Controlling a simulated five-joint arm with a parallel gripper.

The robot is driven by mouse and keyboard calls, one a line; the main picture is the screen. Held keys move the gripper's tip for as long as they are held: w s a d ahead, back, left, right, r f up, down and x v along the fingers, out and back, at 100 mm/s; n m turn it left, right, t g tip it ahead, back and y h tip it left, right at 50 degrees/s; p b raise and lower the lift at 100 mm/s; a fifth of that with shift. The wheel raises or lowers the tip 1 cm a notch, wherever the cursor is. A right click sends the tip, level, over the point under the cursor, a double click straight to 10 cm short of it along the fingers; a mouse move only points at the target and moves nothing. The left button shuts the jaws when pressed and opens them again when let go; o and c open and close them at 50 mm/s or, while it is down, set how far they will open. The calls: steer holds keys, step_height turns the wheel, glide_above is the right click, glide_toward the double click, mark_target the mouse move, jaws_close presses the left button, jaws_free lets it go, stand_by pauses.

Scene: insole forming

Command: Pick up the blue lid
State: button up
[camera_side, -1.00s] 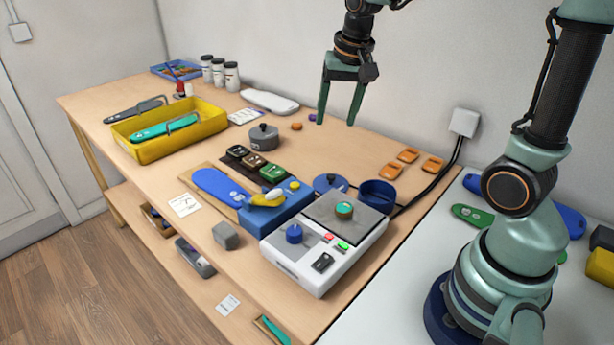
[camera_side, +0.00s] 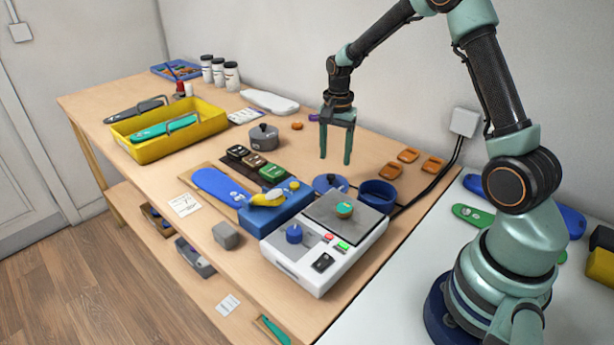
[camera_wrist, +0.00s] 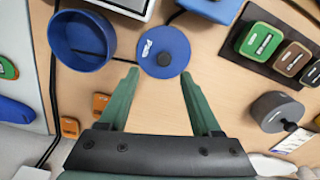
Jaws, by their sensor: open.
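The blue lid (camera_side: 328,183) is a round disc with a dark knob and white lettering. It lies flat on the wooden table beside the blue pot (camera_side: 377,195), behind the blue block and the white machine. My gripper (camera_side: 335,160) is open and empty, pointing down above the table just behind the lid. In the wrist view the lid (camera_wrist: 163,52) lies just beyond and between my open fingertips (camera_wrist: 160,72), and the blue pot (camera_wrist: 82,40) is to its left. The fingers do not touch the lid.
The white machine (camera_side: 290,268) with a dark plate stands in front. A grey lidded pot (camera_side: 263,137) and dark trays with coloured blocks (camera_side: 272,173) are to the left. Orange pieces (camera_side: 408,155) lie to the right, and a black cable runs past the pot.

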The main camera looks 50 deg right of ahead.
mark_target(331, 175)
steer(key=shift+w+a+f, duration=0.1)
steer(key=shift+w+f, duration=0.05)
steer(key=shift+f, duration=1.45)
steer(key=shift+w+a+f, duration=0.1)
steer(key=shift+f, duration=1.5)
jaws_close()
